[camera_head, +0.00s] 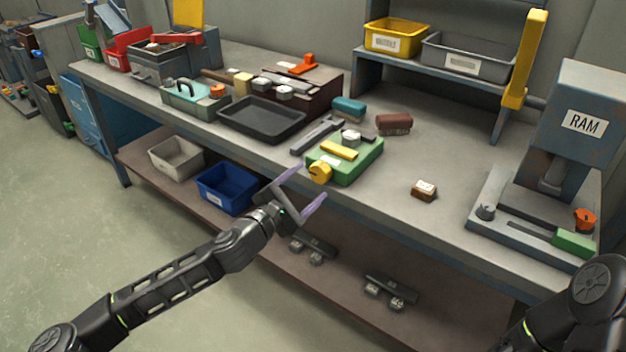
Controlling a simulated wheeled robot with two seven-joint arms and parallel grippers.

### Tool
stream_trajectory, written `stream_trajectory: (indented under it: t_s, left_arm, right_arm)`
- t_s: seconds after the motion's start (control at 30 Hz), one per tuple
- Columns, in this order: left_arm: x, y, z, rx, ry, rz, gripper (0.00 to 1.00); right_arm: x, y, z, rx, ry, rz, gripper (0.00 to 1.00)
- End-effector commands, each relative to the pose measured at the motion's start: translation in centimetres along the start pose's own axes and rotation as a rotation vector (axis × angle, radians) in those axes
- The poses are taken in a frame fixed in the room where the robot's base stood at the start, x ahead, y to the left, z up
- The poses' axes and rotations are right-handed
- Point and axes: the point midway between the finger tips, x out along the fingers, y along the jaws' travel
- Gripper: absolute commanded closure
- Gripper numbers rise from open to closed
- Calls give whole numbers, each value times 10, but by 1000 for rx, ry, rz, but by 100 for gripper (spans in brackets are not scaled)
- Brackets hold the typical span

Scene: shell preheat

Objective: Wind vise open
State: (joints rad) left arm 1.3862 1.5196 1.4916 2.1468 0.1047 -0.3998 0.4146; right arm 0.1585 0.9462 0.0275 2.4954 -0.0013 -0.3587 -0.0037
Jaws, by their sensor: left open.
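A green fixture (352,166), which looks like the vise, sits at the front edge of the bench. A round yellow knob (320,172) is on its front, and a yellow bar and a pale grey block lie on top. Whether its jaws are apart cannot be made out. My left gripper (312,182) is open and empty, its two purple fingers spread just in front of the knob. Whether a finger touches the knob cannot be told. My right arm shows at the lower right; its gripper is out of view.
A black tray (262,133) and a grey wrench (317,135) lie left of the fixture. A small brown block (424,190) and the RAM press (574,130) stand right. A blue bin (228,196) is on the lower shelf. The bench between fixture and press is mostly clear.

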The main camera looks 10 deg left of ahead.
Motion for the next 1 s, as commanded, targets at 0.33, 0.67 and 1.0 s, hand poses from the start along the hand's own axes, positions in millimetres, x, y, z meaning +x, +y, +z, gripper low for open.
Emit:
stream_trajectory:
  t_s: [0.33,0.67,1.0]
  left_arm:
    - [-46,0,-1,0,1,1,29]
    - [-47,0,0,0,1,0,29]
    - [-38,-30,13,22,-14,-65,29]
  right_arm:
    - [1,0,0,0,0,0,64]
    - [1,0,0,0,0,0,64]
    - [-2,-1,-1,5,4,0,64]
